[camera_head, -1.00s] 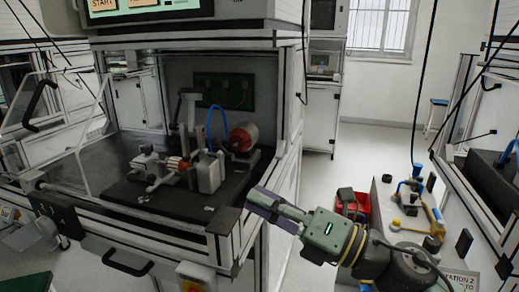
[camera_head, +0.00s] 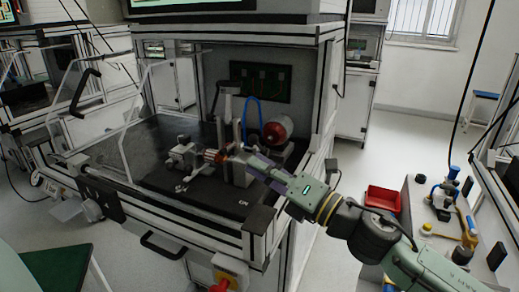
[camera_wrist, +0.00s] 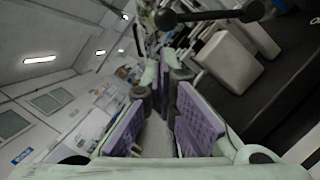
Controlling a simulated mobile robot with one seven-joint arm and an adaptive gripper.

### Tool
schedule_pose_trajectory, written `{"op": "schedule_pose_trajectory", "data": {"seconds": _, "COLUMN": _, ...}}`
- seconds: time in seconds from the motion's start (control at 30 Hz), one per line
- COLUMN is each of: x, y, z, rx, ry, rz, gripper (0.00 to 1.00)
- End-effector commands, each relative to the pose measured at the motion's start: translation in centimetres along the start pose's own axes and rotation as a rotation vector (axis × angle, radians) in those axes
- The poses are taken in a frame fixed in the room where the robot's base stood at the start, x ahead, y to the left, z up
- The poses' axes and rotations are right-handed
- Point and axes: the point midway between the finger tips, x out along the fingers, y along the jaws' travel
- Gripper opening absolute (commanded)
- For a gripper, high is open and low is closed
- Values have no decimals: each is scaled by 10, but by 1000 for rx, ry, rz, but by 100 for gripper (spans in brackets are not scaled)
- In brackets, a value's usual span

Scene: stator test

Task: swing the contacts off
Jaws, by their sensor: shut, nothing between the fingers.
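The test station's dark bed (camera_head: 165,143) carries a grey clamp fixture (camera_head: 183,154) and an orange-red ringed part (camera_head: 213,156), perhaps the stator with its contacts. A grey upright post (camera_head: 229,105) stands behind it. My gripper (camera_head: 240,158) reaches in over the bed from the right, its tips close to the orange part and in front of a pale block. Whether it touches anything I cannot tell. In the wrist view, my purple-padded fingers (camera_wrist: 164,75) are shut and empty. A dark bar with a round knob (camera_wrist: 166,19) crosses just beyond the tips. A pale block (camera_wrist: 227,62) stands to their right.
A red cylinder (camera_head: 278,129) and a blue hose (camera_head: 254,108) are at the back of the bed. The clear guard (camera_head: 98,110) with its black handle is raised at the left. The station's right frame post (camera_head: 328,110) stands beside my arm. A red bin (camera_head: 383,199) is at right.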

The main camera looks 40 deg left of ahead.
Motion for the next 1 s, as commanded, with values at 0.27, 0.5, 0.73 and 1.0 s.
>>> {"op": "schedule_pose_trajectory", "data": {"seconds": 0.27, "x": 12, "y": 0, "z": 12, "rx": 1, "ry": 1, "rz": 1, "gripper": 0}}
{"op": "schedule_pose_trajectory", "data": {"seconds": 0.5, "x": 12, "y": 0, "z": 12, "rx": 0, "ry": 1, "rz": 1, "gripper": 0}}
{"op": "schedule_pose_trajectory", "data": {"seconds": 0.73, "x": 10, "y": 2, "z": 14, "rx": 18, "ry": 1, "rz": -6, "gripper": 0}}
{"op": "schedule_pose_trajectory", "data": {"seconds": 1.0, "x": 5, "y": 6, "z": 18, "rx": 65, "ry": 1, "rz": -20, "gripper": 0}}
